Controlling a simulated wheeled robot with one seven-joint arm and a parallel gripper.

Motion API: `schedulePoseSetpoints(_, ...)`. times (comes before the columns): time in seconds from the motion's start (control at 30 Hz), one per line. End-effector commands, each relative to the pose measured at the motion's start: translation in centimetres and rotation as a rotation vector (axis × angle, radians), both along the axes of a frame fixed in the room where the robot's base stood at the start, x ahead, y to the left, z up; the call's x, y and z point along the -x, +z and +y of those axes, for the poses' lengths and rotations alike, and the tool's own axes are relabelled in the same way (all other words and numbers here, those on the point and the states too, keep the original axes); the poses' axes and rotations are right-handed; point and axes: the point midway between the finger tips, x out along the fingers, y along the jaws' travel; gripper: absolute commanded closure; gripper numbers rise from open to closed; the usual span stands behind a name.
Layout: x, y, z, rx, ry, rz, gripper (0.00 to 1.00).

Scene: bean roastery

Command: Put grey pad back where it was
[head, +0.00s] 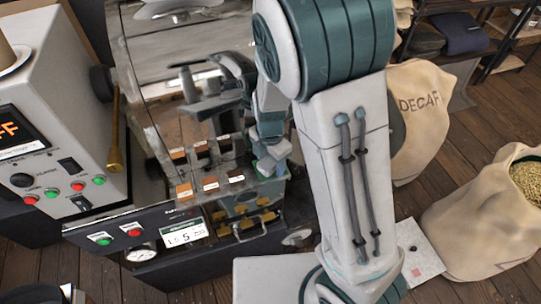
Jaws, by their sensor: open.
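I cannot pick out the grey pad with certainty in the head view. My gripper (193,95) is dark and hangs over the roaster's shiny metal front, left of my arm. Its fingers stand apart, and I see nothing clearly held between them. Below it, a stepped rack (210,184) carries several small labelled brown samples. My arm hides part of the area to the right of the rack. A folded grey cloth-like item (425,38) lies on the shelf at the upper right; I cannot tell whether it is the pad.
A white control box (48,130) with buttons stands at left. A DECAF sack (420,110) and an open bean sack (480,225) stand at right on the wooden floor. A navy folded item (460,33) lies on the shelf.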

Motion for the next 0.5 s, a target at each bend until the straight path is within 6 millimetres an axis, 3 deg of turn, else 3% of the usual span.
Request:
schedulePoseSetpoints(0.17, -0.1, 1.3, 0.1, -0.003, 0.001, -0.003, 0.38)
schedulePoseSetpoints(0.5, -0.1, 7.7, 0.1, -0.005, 0.001, -0.006, 0.38)
